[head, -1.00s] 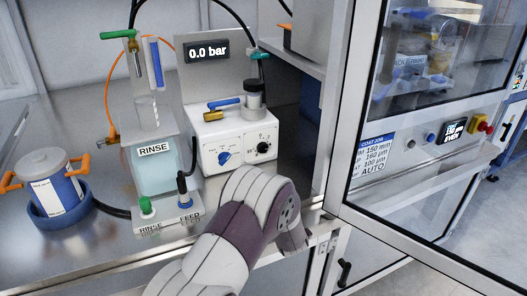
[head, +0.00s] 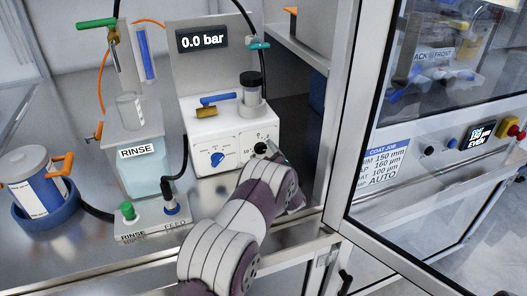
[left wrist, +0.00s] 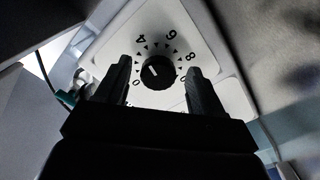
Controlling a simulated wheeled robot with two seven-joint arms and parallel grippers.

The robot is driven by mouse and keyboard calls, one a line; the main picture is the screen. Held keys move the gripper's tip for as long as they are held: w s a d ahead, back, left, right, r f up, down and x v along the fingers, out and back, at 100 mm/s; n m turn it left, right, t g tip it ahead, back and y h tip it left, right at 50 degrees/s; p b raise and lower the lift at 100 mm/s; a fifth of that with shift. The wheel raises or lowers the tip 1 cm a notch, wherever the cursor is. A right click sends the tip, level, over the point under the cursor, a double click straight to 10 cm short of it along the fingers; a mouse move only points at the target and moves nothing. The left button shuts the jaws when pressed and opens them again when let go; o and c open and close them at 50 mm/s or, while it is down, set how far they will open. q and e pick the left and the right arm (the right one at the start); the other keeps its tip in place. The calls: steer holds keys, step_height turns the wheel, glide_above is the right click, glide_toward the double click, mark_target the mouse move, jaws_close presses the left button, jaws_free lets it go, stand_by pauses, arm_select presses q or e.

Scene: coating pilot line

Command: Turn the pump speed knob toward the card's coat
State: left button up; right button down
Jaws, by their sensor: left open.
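The white pump box (head: 230,130) carries a blue knob (head: 217,159) at left and a black knob (head: 260,148) at right. In the left wrist view the black knob (left wrist: 158,72) sits in a ring of numbers, its white mark pointing up and left; the exact setting is hard to read. My left gripper (head: 279,156) is at the black knob's right in the head view. In the left wrist view its two fingers (left wrist: 158,66) are apart, with the knob showing between their tips; contact cannot be told. The COAT JOB card (head: 386,163) is on the cabinet at right. My right gripper is not in view.
A display (head: 202,40) reads 0.0 bar. A lidded pot (head: 35,180) is at far left. A metal door frame (head: 345,130) stands close at right.

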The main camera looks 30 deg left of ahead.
arm_select(q)
steer(key=shift+w+a+r, duration=0.1)
steer(key=shift+w+a, duration=0.05)
steer(key=shift+a, duration=0.1)
steer(key=shift+r, duration=0.15)
steer(key=c, duration=1.1)
steer(key=shift+o, duration=0.2)
steer(key=shift+f+n+b, duration=0.3)
steer(key=shift+n+b, duration=0.1)
steer(key=shift+b, duration=0.25)
steer(key=n+b, duration=0.2)
steer(key=b, duration=0.1)
steer(key=shift+f+n+b, duration=0.1)
steer(key=shift+n+b, duration=0.2)
steer(key=shift+r+n+b, duration=0.2)
steer(key=shift+n+b, duration=1.2)
steer(key=shift+b, duration=0.25)
